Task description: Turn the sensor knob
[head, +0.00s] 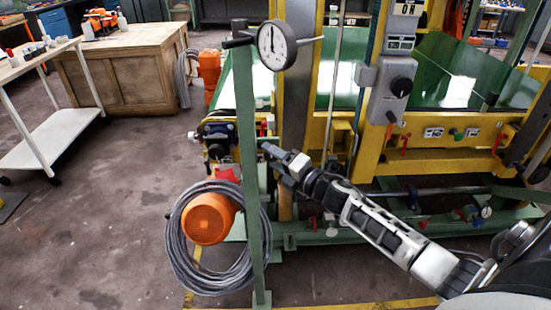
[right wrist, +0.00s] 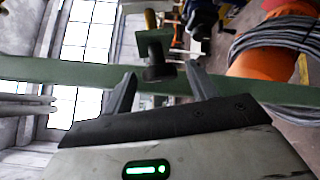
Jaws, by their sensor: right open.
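A round black knob (head: 401,87) sits on a grey control box (head: 390,105) on the yellow machine post. A dark, short cylindrical knob-like part (right wrist: 157,66) shows between my right fingers in the right wrist view; I cannot tell whether it is the sensor knob. My right gripper (head: 270,157) is beside the green post (head: 247,130), well below and left of the grey box. In the right wrist view my right gripper (right wrist: 162,84) is open, its fingers apart on either side of the dark part, with no clear contact. My left gripper is out of view.
A dial gauge (head: 276,46) tops the green post. A coiled grey cable (head: 180,240) and an orange motor (head: 208,218) are at its lower left. Yellow machine frame (head: 440,160) stands behind my right arm. A wooden cabinet (head: 120,75) is at left; floor is clear between.

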